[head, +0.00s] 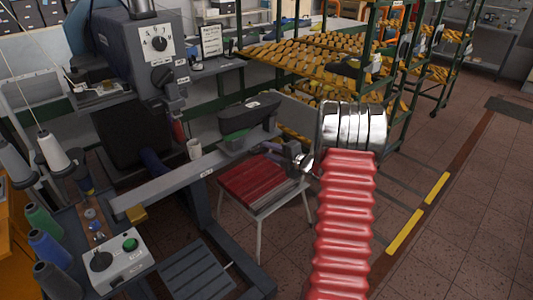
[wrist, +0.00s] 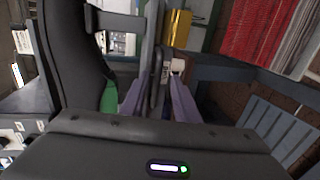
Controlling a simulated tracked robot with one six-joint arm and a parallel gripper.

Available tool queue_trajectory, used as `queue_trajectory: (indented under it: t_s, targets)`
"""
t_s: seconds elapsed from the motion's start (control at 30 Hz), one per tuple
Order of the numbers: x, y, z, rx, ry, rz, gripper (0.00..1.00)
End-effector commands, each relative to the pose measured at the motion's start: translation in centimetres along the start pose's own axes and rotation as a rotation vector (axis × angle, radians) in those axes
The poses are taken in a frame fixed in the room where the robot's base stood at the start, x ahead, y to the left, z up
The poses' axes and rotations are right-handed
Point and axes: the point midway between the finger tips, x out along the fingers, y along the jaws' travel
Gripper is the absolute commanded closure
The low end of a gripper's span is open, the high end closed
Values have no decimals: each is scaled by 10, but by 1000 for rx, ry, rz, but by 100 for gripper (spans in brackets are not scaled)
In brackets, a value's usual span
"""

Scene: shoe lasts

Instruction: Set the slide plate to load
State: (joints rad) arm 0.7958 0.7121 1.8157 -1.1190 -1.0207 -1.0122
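A long pale grey bar (head: 165,187) with a small white label runs out from the machine in the head view. A yellow block (head: 136,213) sits at its left end. I cannot tell for sure whether this bar is the slide plate, and I cannot read its setting.
The grey machine head (head: 140,45) stands at the back left. A control box (head: 115,262) and thread cones (head: 45,220) are in front. Racks of shoe lasts (head: 305,60) are behind.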

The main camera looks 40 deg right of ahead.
Motion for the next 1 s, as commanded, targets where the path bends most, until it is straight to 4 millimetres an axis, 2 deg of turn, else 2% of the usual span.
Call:
queue_trajectory:
  t_s: [0.27, 0.43, 1.0]
  targets:
    - [-2, 2, -1, -3, 3, 3, 72]
    - [-15, 2, -1, -2, 3, 3, 72]
    - [-110, 1, -1, -1, 0, 2, 72]
